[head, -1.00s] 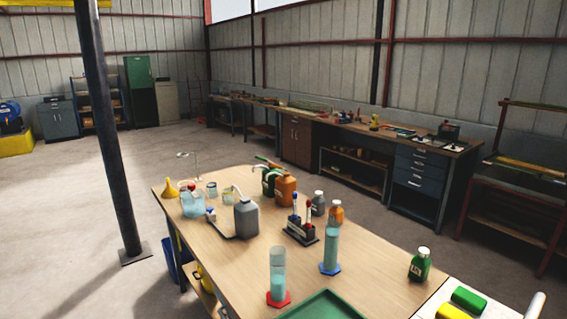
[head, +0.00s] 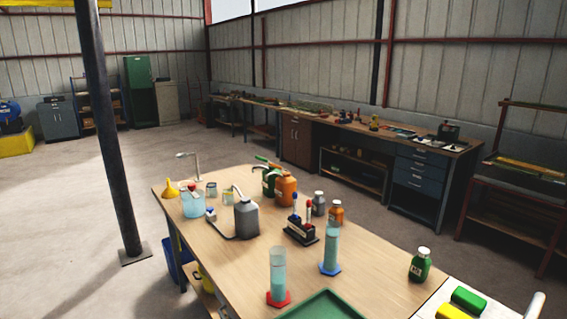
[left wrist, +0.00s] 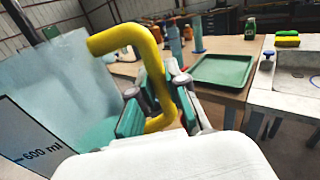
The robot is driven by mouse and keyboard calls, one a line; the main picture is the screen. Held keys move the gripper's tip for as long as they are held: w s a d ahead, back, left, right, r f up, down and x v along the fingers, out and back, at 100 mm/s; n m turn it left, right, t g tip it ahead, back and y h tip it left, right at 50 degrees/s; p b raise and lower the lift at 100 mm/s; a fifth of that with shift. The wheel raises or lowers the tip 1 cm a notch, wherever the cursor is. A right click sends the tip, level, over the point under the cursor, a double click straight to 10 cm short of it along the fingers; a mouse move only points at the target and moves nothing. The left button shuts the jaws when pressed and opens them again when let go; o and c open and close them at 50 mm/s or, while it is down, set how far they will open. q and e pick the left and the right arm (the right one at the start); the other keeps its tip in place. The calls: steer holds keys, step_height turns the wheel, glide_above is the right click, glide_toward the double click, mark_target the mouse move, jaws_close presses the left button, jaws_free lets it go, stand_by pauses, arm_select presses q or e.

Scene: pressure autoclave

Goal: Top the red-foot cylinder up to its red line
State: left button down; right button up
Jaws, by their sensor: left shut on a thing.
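The red-foot cylinder (head: 278,272) stands upright at the table's near edge, with pale blue liquid in its lower part. Its red line is too small to make out. The blue-foot cylinder (head: 330,247) stands behind it to the right and also holds blue liquid. In the left wrist view my left gripper (left wrist: 157,105) is shut on the yellow handle (left wrist: 150,62) of a clear jug (left wrist: 45,85) marked 600 ml. The jug's wall fills the left side, with bluish contents. The jug and both grippers cannot be made out in the head view.
A green tray (head: 322,305) lies right of the red-foot cylinder. A grey jug (head: 246,218), orange bottles, a wash bottle (head: 192,204) and a pen stand (head: 300,233) occupy the table's middle and back. A green bottle (head: 420,265) stands right, near the sink counter (left wrist: 300,85).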

arm_select(q)
steer(key=n+y, duration=0.2)
steer(key=w+r+y, duration=0.1)
steer(key=y, duration=0.1)
steer(key=shift+a+n+t, duration=0.3)
steer(key=shift+n, duration=0.1)
step_height(320, 180, down, 5)
steer(key=b, duration=0.5)
